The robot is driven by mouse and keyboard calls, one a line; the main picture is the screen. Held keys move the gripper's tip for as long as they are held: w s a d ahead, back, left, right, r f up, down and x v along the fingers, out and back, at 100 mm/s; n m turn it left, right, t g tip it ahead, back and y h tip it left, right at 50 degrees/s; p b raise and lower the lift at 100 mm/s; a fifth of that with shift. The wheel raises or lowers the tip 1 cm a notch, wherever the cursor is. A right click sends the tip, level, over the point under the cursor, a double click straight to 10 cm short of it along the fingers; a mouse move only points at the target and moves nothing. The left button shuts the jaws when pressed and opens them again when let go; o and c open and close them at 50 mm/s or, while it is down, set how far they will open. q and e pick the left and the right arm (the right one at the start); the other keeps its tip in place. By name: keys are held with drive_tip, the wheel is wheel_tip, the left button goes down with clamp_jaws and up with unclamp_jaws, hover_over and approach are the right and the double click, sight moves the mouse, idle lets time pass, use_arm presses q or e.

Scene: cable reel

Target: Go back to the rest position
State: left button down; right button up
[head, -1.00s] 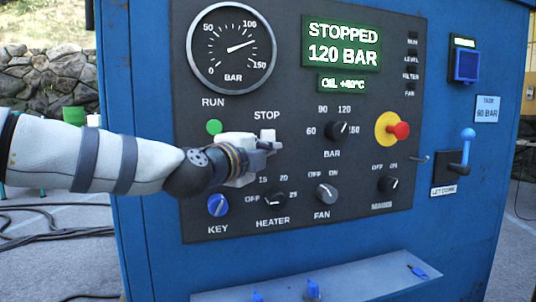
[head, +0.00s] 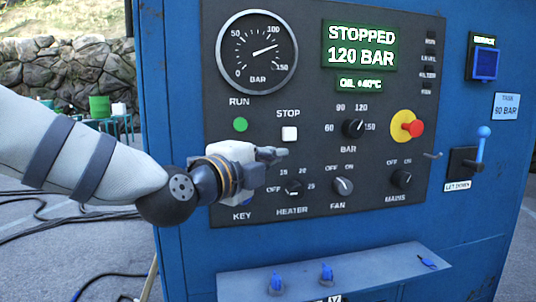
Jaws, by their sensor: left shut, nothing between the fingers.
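My left gripper (head: 276,155) is shut and empty in front of the blue cabinet's dark control panel (head: 300,110). Its fingers point right, below the white STOP button (head: 289,133), which shows fully. The gripper and wrist hide most of the KEY switch and part of the heater area. The green RUN button (head: 240,124) is uncovered at the upper left. The display (head: 359,46) reads STOPPED, 120 BAR. My right gripper does not show.
A red mushroom button on a yellow base (head: 408,126) and a blue let-down lever (head: 482,142) stick out at the right. A shelf (head: 380,268) with blue pieces juts out below. Cables (head: 60,225) lie on the ground at the left.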

use_arm(q)
drive_tip(key=s+a+f+n+g+y, duration=0.1)
drive_tip(key=s+f+n+g, duration=0.15)
drive_tip(key=f, duration=0.85)
drive_tip(key=s+a+f+n+g+y, duration=0.1)
drive_tip(key=s+f+n+g, duration=0.2)
drive_tip(key=f, duration=0.7)
drive_tip(key=s+a+f+n+g+y, duration=0.15)
drive_tip(key=s+f+n, duration=0.25)
drive_tip(key=s+f, duration=0.45)
drive_tip(key=s+a+f+n+g+y, duration=0.1)
drive_tip(key=s+a+f+n+g, duration=0.4)
drive_tip(key=f, duration=0.7)
drive_tip(key=s+a+f+n+g+y, duration=0.1)
drive_tip(key=s+a+f+n+g, duration=0.1)
drive_tip(key=s, duration=0.8)
drive_tip(key=s+a+f+n+g+y, duration=0.1)
drive_tip(key=s+a+f+n, duration=0.3)
drive_tip(key=s, duration=0.7)
drive_tip(key=s+a+f+n+g+y, duration=0.1)
drive_tip(key=s+a+f+n+g, duration=0.2)
drive_tip(key=s, duration=0.8)
drive_tip(key=shift+s+a+y+p, duration=0.15)
drive_tip(key=shift+a+y+p, duration=0.05)
drive_tip(key=shift+y+p, duration=0.2)
drive_tip(key=c, duration=2.4)
unclamp_jaws()
drive_tip(key=shift+f+n, duration=0.1)
drive_tip(key=shift+n, duration=0.15)
